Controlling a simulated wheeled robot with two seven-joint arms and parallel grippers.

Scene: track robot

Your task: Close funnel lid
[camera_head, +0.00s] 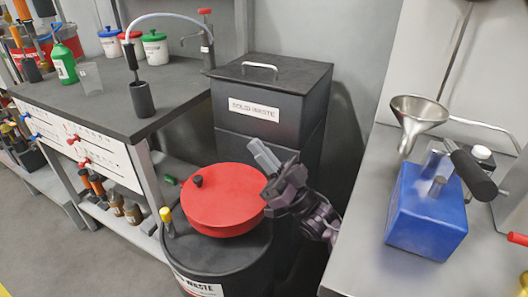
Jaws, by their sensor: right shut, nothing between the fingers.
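A red round funnel lid (222,203) with a small black knob (197,181) sits over the black waste drum (222,262). Its top looks roughly level, and no opening of a funnel shows under it. My right gripper (263,156) reaches in from the lower right. Its grey fingers are together, with nothing between them, and point up and left. They are just above and beyond the lid's right rear edge in the picture. I cannot tell whether the gripper touches the lid. My left gripper is out of view.
A black solid waste bin (268,108) stands close behind my right gripper. A yellow-topped fitting (166,217) stands on the drum's left edge. A dark workbench (175,95) is at left. A metal bench (375,240) at right holds a blue block (425,225) and metal funnel (420,108).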

